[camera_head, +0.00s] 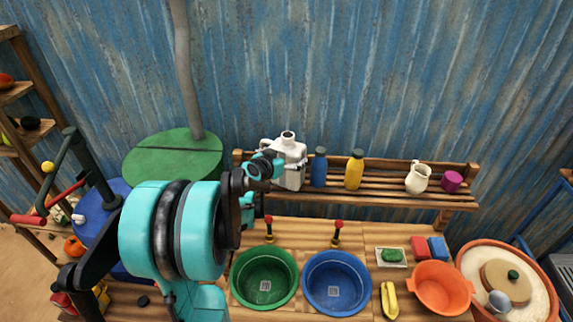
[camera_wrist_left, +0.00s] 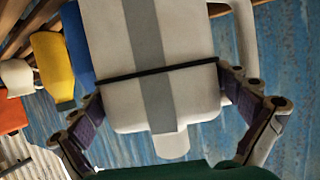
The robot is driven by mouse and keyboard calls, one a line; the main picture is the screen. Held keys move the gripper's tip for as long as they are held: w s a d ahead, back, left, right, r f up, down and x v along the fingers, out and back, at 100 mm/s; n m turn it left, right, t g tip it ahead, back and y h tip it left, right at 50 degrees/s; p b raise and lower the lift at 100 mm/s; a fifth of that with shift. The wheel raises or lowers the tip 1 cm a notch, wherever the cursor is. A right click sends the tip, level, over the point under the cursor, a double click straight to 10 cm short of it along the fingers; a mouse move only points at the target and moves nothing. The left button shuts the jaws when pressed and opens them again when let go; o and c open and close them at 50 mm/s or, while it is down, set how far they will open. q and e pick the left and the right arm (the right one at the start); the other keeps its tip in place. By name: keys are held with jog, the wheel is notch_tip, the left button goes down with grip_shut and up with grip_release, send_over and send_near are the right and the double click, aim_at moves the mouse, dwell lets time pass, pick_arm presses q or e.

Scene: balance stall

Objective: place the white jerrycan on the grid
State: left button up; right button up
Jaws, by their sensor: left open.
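The white jerrycan (camera_head: 290,150) stands upright at the left end of the slatted wooden shelf. My left gripper (camera_head: 262,168) is in front of it and hides part of its left side. In the left wrist view the jerrycan (camera_wrist_left: 195,95), with a grey stripe and a dark band, lies between the two spread fingers of my left gripper (camera_wrist_left: 168,100). The gripper is open; I cannot tell whether a finger touches the can. I cannot tell for sure which thing is the grid; the slatted shelf (camera_head: 395,198) is grid-like. My right gripper is not in view.
Beside the jerrycan stand a blue bottle (camera_head: 319,168) and a yellow bottle (camera_head: 354,170). A cream jug (camera_head: 417,177) and a magenta cup (camera_head: 452,181) are farther right. A green tub (camera_head: 240,291) and a blue tub (camera_head: 364,291) sit below on the counter.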

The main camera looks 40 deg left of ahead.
pick_arm(q)
jog(key=shift+w+f, duration=0.2)
jog(key=shift+w, duration=0.25)
jog(key=shift+s, duration=0.15)
jog(key=c, duration=1)
jog(key=shift+r, duration=0.1)
jog(key=shift+c, duration=0.2)
jog(key=shift+r, duration=0.1)
